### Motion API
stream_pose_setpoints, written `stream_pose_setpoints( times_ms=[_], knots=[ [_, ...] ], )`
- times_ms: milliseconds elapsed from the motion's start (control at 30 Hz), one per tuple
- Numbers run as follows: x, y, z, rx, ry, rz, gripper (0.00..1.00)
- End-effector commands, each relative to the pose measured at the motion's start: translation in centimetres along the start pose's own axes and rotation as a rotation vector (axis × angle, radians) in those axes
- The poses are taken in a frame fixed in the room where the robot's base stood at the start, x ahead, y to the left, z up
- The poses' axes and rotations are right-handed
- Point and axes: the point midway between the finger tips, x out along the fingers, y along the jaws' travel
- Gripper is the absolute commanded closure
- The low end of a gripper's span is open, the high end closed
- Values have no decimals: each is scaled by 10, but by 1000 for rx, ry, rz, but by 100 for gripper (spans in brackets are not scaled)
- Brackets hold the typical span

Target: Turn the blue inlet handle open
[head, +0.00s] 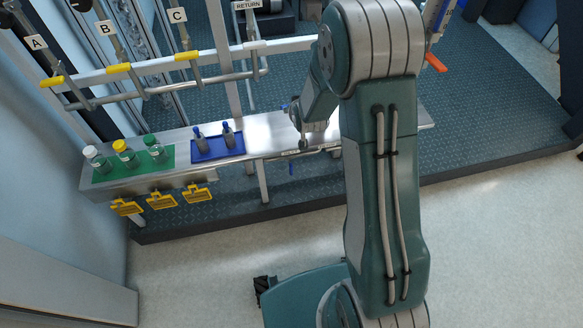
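No handle can be surely identified as the blue inlet handle. A small blue piece (291,168) hangs below the front edge of the metal shelf, just left of my arm. Another blue part (439,14) shows at the upper right, beside my arm, above an orange-red lever (435,62). My arm reaches up and bends down to the shelf. Its end, with my gripper (303,143), is over the shelf's front edge, above and close to the small blue piece. The fingers are too small and partly hidden to read, and I cannot tell whether they touch anything.
The metal shelf (275,130) holds a green mat (105,174) with three capped bottles and a blue mat (205,157) with two blue-topped items. Yellow brackets (161,201) hang below. Pipes with yellow handles (119,68) stand behind. The pale floor (210,270) in front is clear.

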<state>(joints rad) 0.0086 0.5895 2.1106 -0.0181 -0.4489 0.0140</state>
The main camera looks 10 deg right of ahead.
Motion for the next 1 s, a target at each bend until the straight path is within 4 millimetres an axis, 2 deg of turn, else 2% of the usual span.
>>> stream_pose_setpoints(
  times_ms=[33, 200, 367, 500, 700, 800, 900, 1000],
  knots=[
    [18, -2, 16, -1, 5, 0, 47],
    [64, -4, 62, -4, 63, 1, 47],
    [99, -3, 113, -4, 117, 1, 47],
    [121, -2, 164, -3, 164, 1, 47],
    [136, -2, 240, -2, 231, 1, 47],
    [138, -2, 269, -4, 259, 1, 47],
    [137, -2, 287, -4, 278, 1, 47],
    [137, -2, 294, -4, 289, 1, 47]
  ],
)
